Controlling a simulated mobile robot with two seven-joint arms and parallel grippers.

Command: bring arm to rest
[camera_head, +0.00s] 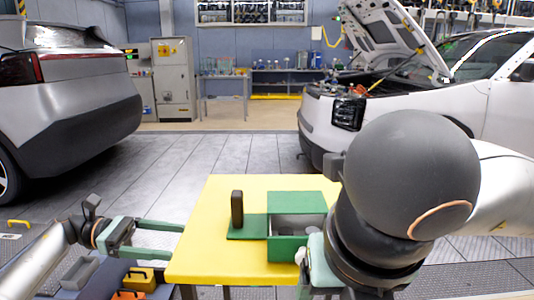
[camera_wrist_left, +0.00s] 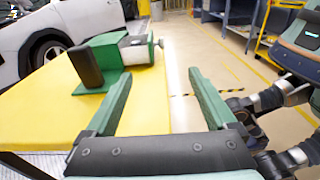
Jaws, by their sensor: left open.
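My left gripper (camera_head: 178,241) is at the left edge of the yellow table (camera_head: 215,262). Its two green fingers are spread wide with nothing between them, and they also show open in the left wrist view (camera_wrist_left: 160,74). My right arm fills the right foreground of the head view. A teal part of my right gripper (camera_head: 318,262) shows beside the table's right part, but its fingers are mostly hidden by the arm. On the table a dark upright block (camera_head: 237,209) stands on a green plate (camera_head: 248,232), apart from both grippers.
A green open box (camera_head: 294,249) with a grey inside sits on the table next to the plate. A white car (camera_head: 325,118) with its hood up stands behind right, a silver car (camera_head: 85,85) at left. Yellow and orange cases (camera_head: 138,279) lie low at front left.

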